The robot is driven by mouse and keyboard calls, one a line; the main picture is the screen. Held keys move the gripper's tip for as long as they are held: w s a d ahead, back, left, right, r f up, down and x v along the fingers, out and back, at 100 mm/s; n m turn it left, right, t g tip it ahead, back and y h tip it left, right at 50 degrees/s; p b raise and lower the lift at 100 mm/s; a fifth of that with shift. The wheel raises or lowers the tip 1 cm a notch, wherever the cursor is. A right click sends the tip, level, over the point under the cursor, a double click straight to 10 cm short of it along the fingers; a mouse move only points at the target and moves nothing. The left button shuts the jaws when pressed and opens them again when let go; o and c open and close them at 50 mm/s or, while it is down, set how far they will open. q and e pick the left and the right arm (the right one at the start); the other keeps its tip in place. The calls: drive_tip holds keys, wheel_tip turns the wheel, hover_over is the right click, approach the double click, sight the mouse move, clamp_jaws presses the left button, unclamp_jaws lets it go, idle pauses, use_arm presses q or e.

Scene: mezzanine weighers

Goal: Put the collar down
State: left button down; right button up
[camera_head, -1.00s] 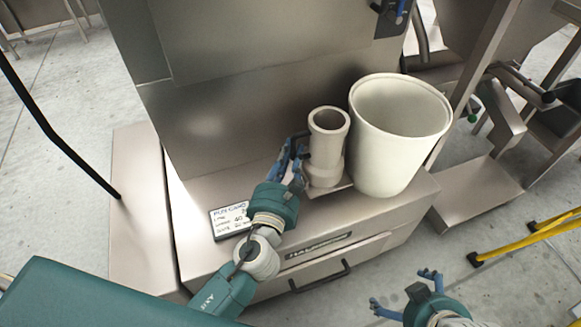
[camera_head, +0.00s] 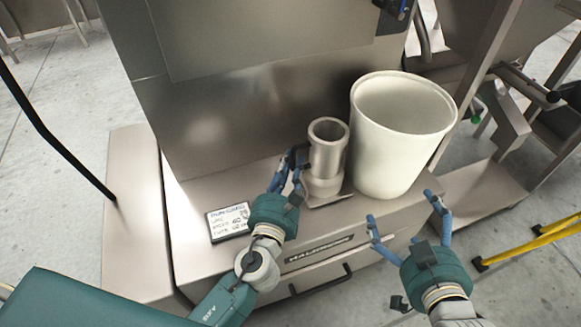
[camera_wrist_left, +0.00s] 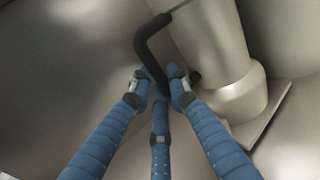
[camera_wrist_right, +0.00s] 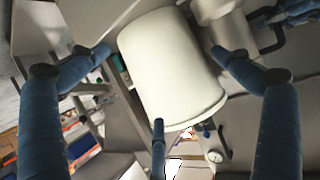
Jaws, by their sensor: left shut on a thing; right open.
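The collar (camera_head: 326,155) is a grey metal tube with a wider lower ring and a square base plate. It stands upright at the ledge (camera_head: 200,190) of the steel machine, left of the white bucket; I cannot tell whether its plate touches the ledge. My left gripper (camera_head: 291,168) is at its left side, shut on its black bent handle. In the left wrist view the fingers close round the handle (camera_wrist_left: 150,45), beside the tube (camera_wrist_left: 212,40). My right gripper (camera_head: 402,208) is open and empty, in front of the bucket. The right wrist view shows the collar (camera_wrist_right: 225,30) at the top.
The white bucket (camera_head: 395,150) stands close to the collar's right; it fills the middle of the right wrist view (camera_wrist_right: 175,75). A handwritten card (camera_head: 229,221) lies on the ledge at left. A drawer handle (camera_head: 320,282) juts out below. Yellow bars (camera_head: 530,243) stand at right.

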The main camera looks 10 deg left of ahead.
use_arm(q)
drive_tip(key=shift+w+a+f, duration=0.1)
drive_tip(key=shift+w+f, duration=0.1)
drive_tip(key=shift+f, duration=0.1)
use_arm(e)
drive_tip(key=shift+w+a+r+t+y, duration=0.15)
drive_tip(key=shift+w+r+t, duration=0.15)
drive_tip(key=shift+r, duration=0.4)
drive_tip(key=shift+w+a+r+t+y, duration=0.15)
drive_tip(key=shift+w+r+t, duration=0.15)
drive_tip(key=shift+r, duration=0.35)
drive_tip(key=shift+w+a+r+t+y, duration=0.1)
drive_tip(key=shift+w+a+r+t, duration=0.1)
drive_tip(key=shift+r+t, duration=0.35)
drive_tip(key=shift+r, duration=0.25)
use_arm(q)
drive_tip(key=c, duration=1.9)
unclamp_jaws()
drive_tip(key=shift+f, duration=0.15)
drive_tip(key=shift+o, duration=1.2)
